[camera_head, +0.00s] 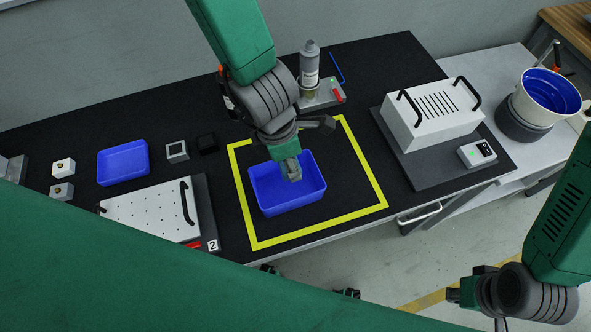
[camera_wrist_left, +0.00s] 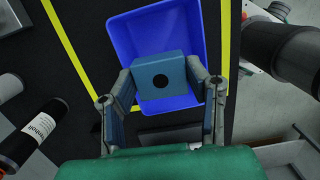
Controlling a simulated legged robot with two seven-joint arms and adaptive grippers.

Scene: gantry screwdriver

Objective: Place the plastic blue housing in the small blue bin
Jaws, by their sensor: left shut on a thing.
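The plastic blue housing (camera_wrist_left: 162,66), a blue block with a round dark hole, is between the fingers of my left gripper (camera_wrist_left: 168,88). The gripper is shut on it. In the head view my left gripper (camera_head: 291,168) points down over the open blue bin (camera_head: 313,190) inside the yellow square. In the left wrist view the housing overlaps this bin's interior (camera_wrist_left: 135,40); I cannot tell whether it touches the floor. A smaller-looking blue bin (camera_head: 123,162) lies at left. My right gripper (camera_head: 456,295) is off the table at lower right, its fingers unclear.
A white perforated fixture (camera_head: 150,212) stands left of the yellow square (camera_head: 365,180). A white handled box (camera_head: 430,112) stands at right. A grey bottle (camera_head: 310,65) stands behind the square. A white bucket (camera_head: 540,105) is at far right. Small blocks (camera_head: 63,167) sit at left.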

